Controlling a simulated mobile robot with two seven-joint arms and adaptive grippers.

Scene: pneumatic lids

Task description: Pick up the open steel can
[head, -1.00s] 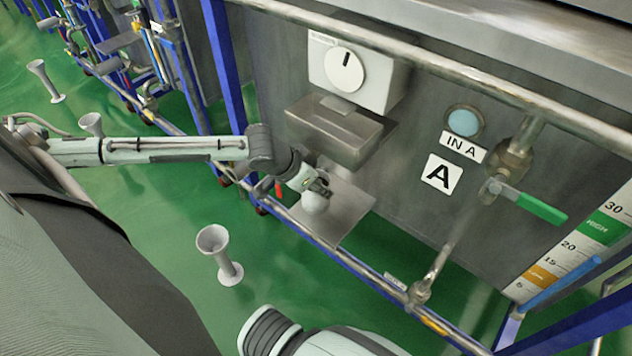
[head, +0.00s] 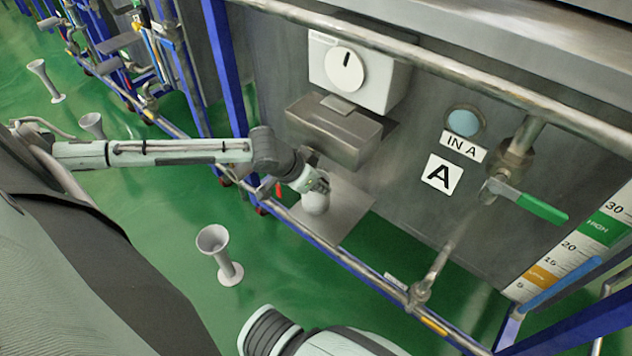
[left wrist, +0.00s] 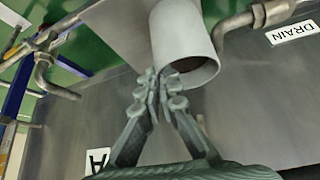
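The open steel can (head: 315,203) is a pale grey cylinder at the small metal shelf on the front of the machine. In the left wrist view the can (left wrist: 183,35) shows its dark open mouth towards the camera. My left gripper (head: 320,182) is at the can's upper end. In the left wrist view its fingertips (left wrist: 156,78) are close together at the left edge of the can's rim, seemingly pinching the wall. The exact contact is hard to see. Whether the can touches the shelf is unclear. My right gripper is not in view.
The flat shelf (head: 348,208) juts out below a metal box (head: 335,130) and a dial unit (head: 350,70). A green-handled valve (head: 540,207) is to the right. A grey funnel-shaped stand (head: 220,255) stands on the green floor.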

